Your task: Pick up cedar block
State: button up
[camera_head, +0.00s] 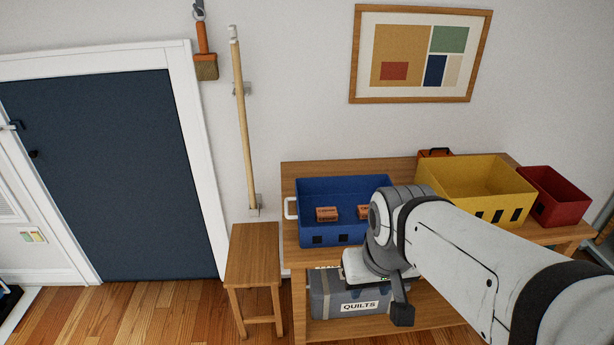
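Two small reddish-brown blocks with dark markings lie inside the blue bin on the desk. The left block (327,214) is in plain view, and the right block (363,212) is close to my arm's edge. The markings are too small to read, so I cannot tell which is the cedar block. The blue bin (318,236) is open at the top. My arm comes in from the lower right and covers the bin's right front corner. My gripper (402,314) seems to be the dark part below the wrist, apart from the blocks. Its fingers cannot be made out.
A yellow bin (472,187) and a red bin (556,197) stand right of the blue bin on the wooden desk (298,256). A grey box labelled QUILTS (340,306) sits on the lower shelf. A wooden stool (254,242) stands at left. Floor before the door is mostly clear.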

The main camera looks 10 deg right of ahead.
aim_at(324, 214)
jog(key=i, duration=0.95)
jog(key=z, duration=0.05)
